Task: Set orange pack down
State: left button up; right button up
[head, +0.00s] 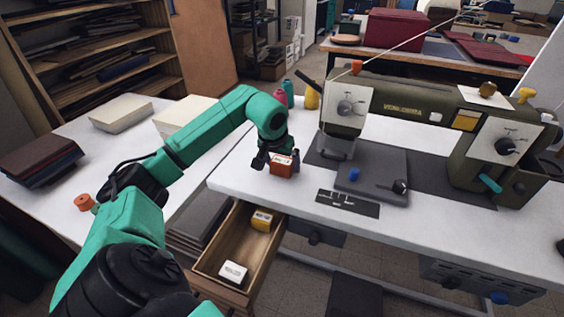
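The orange pack (281,166) is a small box with a pale label on top. It is at the left end of the white sewing table, near the front edge. My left gripper (279,161) points down over it, with the pack between its fingers, and appears shut on it. I cannot tell whether the pack's underside touches the tabletop. My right gripper is not in view.
An open wooden drawer (209,262) below holds a yellow pack (262,220) and a white pack (233,272). A green sewing machine (400,104) stands to the right. Thread spools (281,98) stand behind the gripper. White tabletop (240,168) is clear left of the pack.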

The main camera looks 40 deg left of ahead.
pick_arm(q)
jog(key=shift+r, duration=0.15)
jog(key=p+v, duration=0.1)
jog(key=v, duration=1.1)
